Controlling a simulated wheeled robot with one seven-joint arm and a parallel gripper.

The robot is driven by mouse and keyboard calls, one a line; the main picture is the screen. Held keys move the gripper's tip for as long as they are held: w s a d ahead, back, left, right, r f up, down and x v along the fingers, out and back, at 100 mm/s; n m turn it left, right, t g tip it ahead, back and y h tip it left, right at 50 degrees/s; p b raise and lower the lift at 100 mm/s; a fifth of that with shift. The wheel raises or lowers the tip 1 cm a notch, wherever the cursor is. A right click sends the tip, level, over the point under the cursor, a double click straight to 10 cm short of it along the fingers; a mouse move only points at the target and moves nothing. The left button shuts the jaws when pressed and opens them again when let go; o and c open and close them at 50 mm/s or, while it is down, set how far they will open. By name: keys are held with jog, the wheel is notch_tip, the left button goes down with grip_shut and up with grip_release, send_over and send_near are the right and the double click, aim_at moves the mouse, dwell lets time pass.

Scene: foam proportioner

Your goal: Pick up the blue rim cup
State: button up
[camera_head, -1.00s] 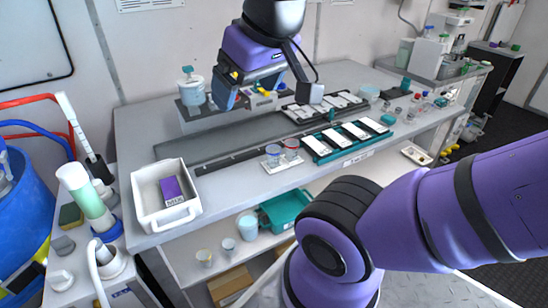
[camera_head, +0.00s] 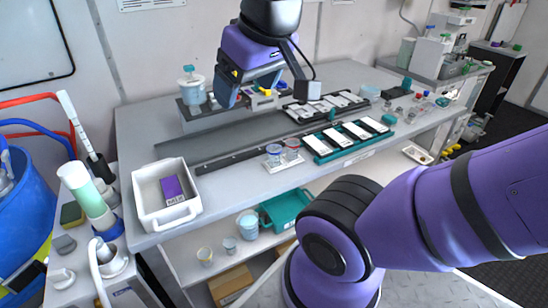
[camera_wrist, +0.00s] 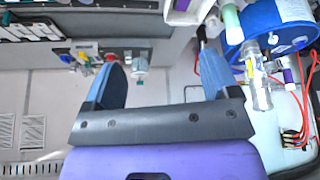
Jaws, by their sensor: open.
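The blue rim cup (camera_head: 273,153) is a small clear cup standing upright on a small white holder (camera_head: 281,165) near the front edge of the bench. A second cup with a reddish rim (camera_head: 291,149) stands close on its right. My gripper (camera_head: 247,92) is above the back of the bench, up and left of the cups, apart from them and empty. The wrist view shows its two blue fingers (camera_wrist: 160,75) spread wide with nothing between them. I cannot make out the blue rim cup in the wrist view.
A white bin with a purple box (camera_head: 148,211) stands at the bench's left end. A teal rack of white cards (camera_head: 321,149) is right of the cups. A lidded white tub (camera_head: 190,89) stands behind, near my gripper. Several cups and a teal bin (camera_head: 286,210) sit on the lower shelf.

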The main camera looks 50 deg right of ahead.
jog(key=w+d+f+n+g+h, duration=0.1)
jog(key=w+d+f+g, duration=0.2)
jog(key=w, duration=0.4)
jog(key=n+g+y, duration=0.1)
jog(key=n+g, duration=0.1)
jog(key=n, duration=0.2)
send_over(274, 157)
jog(key=w+d, duration=0.1)
notch_tip(274, 157, down, 24)
jog(key=f, duration=0.5)
jog(key=shift+w+d+f, duration=0.2)
jog(key=shift+d+f, duration=0.05)
jog(key=shift+f, duration=0.05)
jog(key=shift+w+d+f, duration=0.1)
jog(key=shift+f, duration=1.15)
jog(key=shift+d+f, duration=0.1)
jog(key=shift+f, duration=1.15)
jog(key=shift+c, duration=0.2)
jog(key=c, duration=0.9)
